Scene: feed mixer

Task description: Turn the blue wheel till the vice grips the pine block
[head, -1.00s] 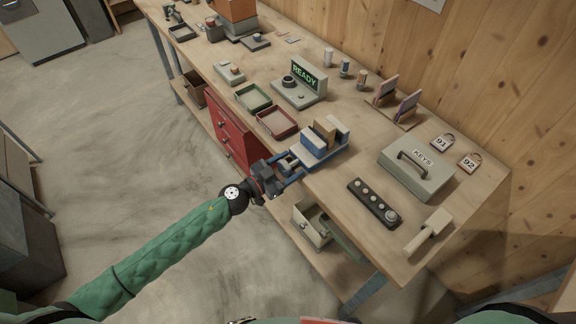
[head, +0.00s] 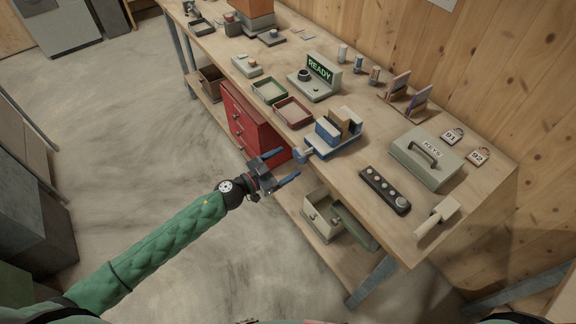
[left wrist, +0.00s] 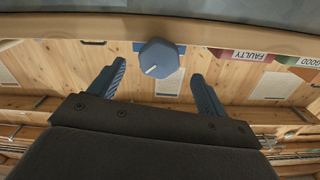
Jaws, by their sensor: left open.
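The blue vice (head: 340,138) stands at the bench's front edge, with the tan pine block (head: 342,122) between its jaws. I cannot tell whether the jaws touch the block. The blue wheel (head: 301,154) sticks out from the vice past the bench edge. In the left wrist view the wheel (left wrist: 159,59) is a faceted blue knob with a pale pin, beyond and between the fingertips. My left gripper (head: 284,166) is open and empty, a short way off the wheel. My right gripper is not in view.
Red drawers (head: 254,122) stand under the bench, left of the vice. A black button strip (head: 385,190) and a grey key box (head: 427,158) are to the right. The floor in front is clear.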

